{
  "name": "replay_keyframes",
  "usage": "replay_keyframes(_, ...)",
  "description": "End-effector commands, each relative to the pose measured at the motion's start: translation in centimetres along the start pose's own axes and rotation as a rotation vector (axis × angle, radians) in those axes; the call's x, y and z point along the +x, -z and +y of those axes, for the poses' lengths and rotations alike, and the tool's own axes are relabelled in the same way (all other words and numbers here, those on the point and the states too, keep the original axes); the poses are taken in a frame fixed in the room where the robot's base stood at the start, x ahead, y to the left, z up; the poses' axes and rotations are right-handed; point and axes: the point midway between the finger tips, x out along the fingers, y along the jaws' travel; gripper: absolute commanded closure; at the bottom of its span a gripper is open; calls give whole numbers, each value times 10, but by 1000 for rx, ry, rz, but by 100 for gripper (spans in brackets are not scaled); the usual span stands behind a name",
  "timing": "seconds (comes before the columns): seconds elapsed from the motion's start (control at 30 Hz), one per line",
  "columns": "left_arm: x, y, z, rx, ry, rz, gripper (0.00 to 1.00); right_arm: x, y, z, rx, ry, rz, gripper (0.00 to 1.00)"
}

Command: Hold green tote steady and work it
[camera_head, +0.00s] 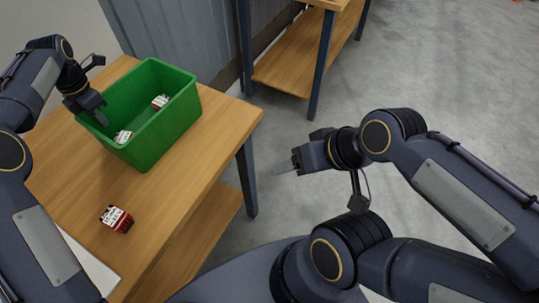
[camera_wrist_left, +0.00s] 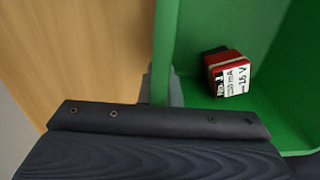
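The green tote (camera_head: 160,135) stands upright on a wooden table, open at the top. Two red, white and black blocks lie inside it, one near the front left (camera_head: 123,137) and one toward the back right (camera_head: 160,102). My left gripper (camera_head: 100,117) is at the tote's left wall. In the left wrist view its grey fingers (camera_wrist_left: 160,88) sit on both sides of the green wall, closed on it, with one labelled block (camera_wrist_left: 230,75) on the tote floor to their right. My right gripper (camera_head: 287,166) is off the table over the floor, with no object visible at it; its finger gap is unclear.
A third red and white block (camera_head: 116,219) lies on the wooden table (camera_head: 75,185) in front of the tote. A pale flat thing (camera_head: 88,262) lies at the table's near edge. Another wooden bench (camera_head: 290,70) stands behind. Grey floor is clear at right.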

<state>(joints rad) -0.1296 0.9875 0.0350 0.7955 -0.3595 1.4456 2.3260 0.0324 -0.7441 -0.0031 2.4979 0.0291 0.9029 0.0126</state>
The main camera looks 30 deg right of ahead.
Motion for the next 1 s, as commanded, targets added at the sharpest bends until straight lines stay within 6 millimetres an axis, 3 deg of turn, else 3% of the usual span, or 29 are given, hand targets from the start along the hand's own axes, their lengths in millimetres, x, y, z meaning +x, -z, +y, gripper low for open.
replay_keyframes(0.07,-1,0,0,0,-1,-1,100,0,0,0,0,0,1,37)
replay_keyframes(0.1,-1,0,0,0,-1,-1,91,0,0,0,0,1,1,37)
replay_keyframes(0.27,-1,0,0,0,-1,-1,71,0,1,0,0,1,1,37)
replay_keyframes(0.63,-7,0,0,0,-1,-1,71,0,1,0,1,1,2,37)
replay_keyframes(0.77,-27,0,1,-1,-4,-2,71,0,1,0,1,1,2,37)
replay_keyframes(1.0,-81,-1,1,-1,-5,-4,71,0,1,0,1,2,2,37)
